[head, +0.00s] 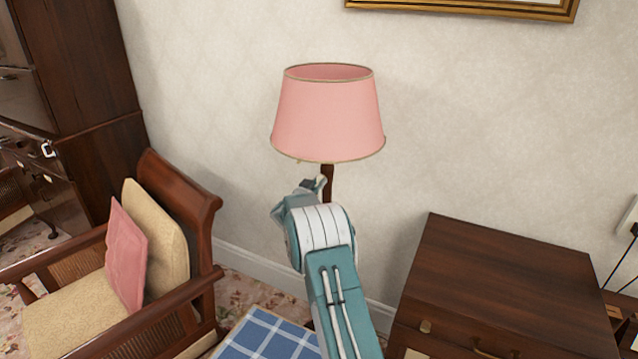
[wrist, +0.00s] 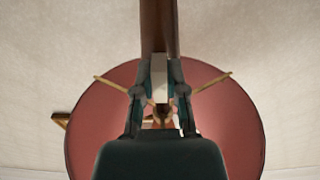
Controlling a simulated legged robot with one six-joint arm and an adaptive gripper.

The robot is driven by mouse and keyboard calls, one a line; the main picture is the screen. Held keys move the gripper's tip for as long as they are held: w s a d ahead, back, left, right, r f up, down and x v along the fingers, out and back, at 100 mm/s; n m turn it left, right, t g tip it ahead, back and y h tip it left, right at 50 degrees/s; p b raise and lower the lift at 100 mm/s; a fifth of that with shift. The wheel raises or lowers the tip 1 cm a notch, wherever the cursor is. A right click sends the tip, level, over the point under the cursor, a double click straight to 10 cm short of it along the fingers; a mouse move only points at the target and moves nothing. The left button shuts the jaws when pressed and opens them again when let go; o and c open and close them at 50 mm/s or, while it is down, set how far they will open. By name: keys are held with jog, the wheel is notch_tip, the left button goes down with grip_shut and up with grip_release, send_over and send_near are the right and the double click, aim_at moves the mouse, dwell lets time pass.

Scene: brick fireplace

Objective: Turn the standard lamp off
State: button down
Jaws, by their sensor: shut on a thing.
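The standard lamp has a pink tapered shade (head: 328,115) with gold-brown trim and a dark wooden pole (head: 327,172). It stands upright against the pale wall. No bright glow shows in the shade. My gripper (head: 312,185) is just under the shade, at the pole's upper part. In the wrist view, the shade (wrist: 90,125) fills the background, with the pole (wrist: 158,25) running to the top edge. My gripper (wrist: 160,75) is shut on a part of the lamp. Which part it grips is hard to tell, and the bulb is not clearly visible.
A wooden armchair (head: 175,205) with a pink cushion (head: 126,255) stands at the left. A dark wooden chest (head: 500,275) stands at the right. A blue checked cloth (head: 265,338) lies below my arm. A picture frame (head: 470,8) hangs above.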

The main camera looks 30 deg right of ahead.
jog(key=shift+a+f, duration=0.1)
jog(key=shift+f, duration=0.15)
jog(key=c, duration=0.7)
grip_release()
jog(key=shift+w, duration=0.1)
jog(key=shift+r, duration=0.1)
jog(key=v, duration=1.2)
